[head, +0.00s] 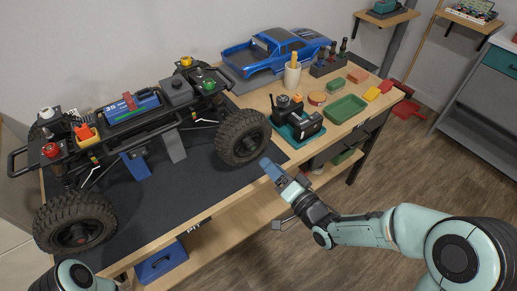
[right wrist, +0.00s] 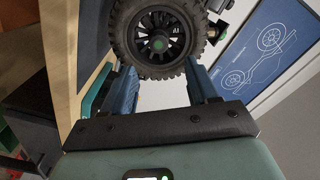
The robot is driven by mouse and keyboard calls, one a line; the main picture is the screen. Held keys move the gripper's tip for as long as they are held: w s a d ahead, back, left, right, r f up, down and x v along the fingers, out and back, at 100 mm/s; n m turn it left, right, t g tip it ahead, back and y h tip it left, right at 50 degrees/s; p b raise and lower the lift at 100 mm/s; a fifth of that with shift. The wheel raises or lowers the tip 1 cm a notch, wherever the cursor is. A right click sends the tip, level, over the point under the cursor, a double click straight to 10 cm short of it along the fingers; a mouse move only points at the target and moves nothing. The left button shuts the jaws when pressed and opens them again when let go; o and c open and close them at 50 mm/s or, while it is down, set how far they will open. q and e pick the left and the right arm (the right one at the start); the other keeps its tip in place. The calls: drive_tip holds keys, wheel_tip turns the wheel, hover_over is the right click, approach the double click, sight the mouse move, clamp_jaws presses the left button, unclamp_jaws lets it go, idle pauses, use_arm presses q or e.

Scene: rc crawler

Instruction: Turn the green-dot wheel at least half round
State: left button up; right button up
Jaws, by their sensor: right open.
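The RC crawler (head: 130,115) stands on a stand on the dark mat, its wheels at the table's front side. The green-dot wheel (head: 242,137) is the black knobby tyre at the crawler's right end. In the right wrist view this wheel (right wrist: 158,22) fills the top middle, with a small green dot at its hub. My right gripper (head: 268,168) is just in front of and below the wheel in the head view. Its blue fingers are open, one to each side of the tyre's lower edge in the wrist view; contact cannot be told. My left gripper is out of view.
Another big wheel (head: 75,224) is at the crawler's near left. A black and teal device (head: 297,122) stands right of the green-dot wheel, close to my right gripper. A green tray (head: 346,108), cup (head: 292,77) and blue body shell (head: 275,52) are farther back.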

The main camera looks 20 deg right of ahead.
sight(254, 148)
drive_tip(key=x, duration=0.7)
drive_tip(key=shift+w+a+f, duration=0.1)
drive_tip(key=shift+w, duration=0.2)
clamp_jaws()
